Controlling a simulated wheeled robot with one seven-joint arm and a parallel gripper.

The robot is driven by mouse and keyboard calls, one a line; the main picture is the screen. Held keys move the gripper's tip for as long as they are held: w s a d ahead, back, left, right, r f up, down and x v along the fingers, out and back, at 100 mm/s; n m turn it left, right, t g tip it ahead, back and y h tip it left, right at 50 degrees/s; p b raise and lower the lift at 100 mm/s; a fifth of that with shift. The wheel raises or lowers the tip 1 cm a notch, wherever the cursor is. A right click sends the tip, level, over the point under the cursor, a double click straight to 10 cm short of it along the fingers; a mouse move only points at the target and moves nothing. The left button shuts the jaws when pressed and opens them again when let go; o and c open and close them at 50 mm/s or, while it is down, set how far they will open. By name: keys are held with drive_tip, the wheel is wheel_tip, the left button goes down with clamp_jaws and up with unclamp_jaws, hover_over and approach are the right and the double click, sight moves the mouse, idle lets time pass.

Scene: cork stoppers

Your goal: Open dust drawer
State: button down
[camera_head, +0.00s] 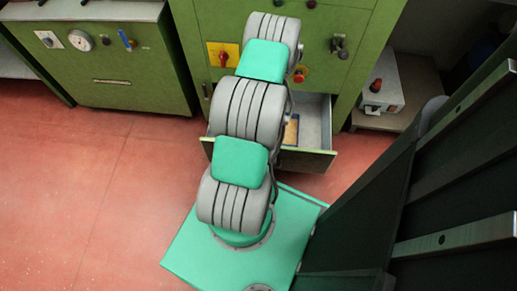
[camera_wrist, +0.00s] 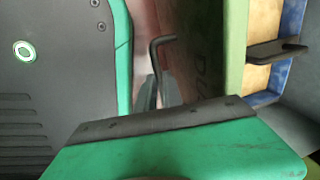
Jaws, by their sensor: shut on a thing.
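The dust drawer (camera_head: 305,160) stands open at the foot of the green machine, pulled out toward me. Its pale inside shows right of my arm, with a tan, blue-edged patch (camera_head: 291,130) in it. My arm hides the left part of its front. In the wrist view, the drawer front's green top edge (camera_wrist: 235,50) runs upright, and faint lettering shows on its face. My gripper's green and dark body (camera_wrist: 180,145) fills the bottom of that view, at the drawer front. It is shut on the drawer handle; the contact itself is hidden. The head view hides my gripper.
The green machine (camera_head: 345,20) carries knobs and a yellow switch plate (camera_head: 223,54). A lower green cabinet (camera_head: 120,80) with a gauge stands at left. A grey box with a red button (camera_head: 379,95) sits right of the drawer. The red floor (camera_head: 90,200) at left is clear.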

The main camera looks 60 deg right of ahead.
drive_tip(key=shift+a, duration=0.5)
drive_tip(key=c, duration=1.5)
unclamp_jaws()
drive_tip(key=shift+s, duration=0.1)
drive_tip(key=r+p, duration=0.4)
drive_tip(key=r, duration=0.1)
drive_tip(key=a+r+p, duration=0.1)
drive_tip(key=r+p, duration=0.2)
drive_tip(key=shift+s, duration=0.2)
drive_tip(key=shift+s, duration=0.1)
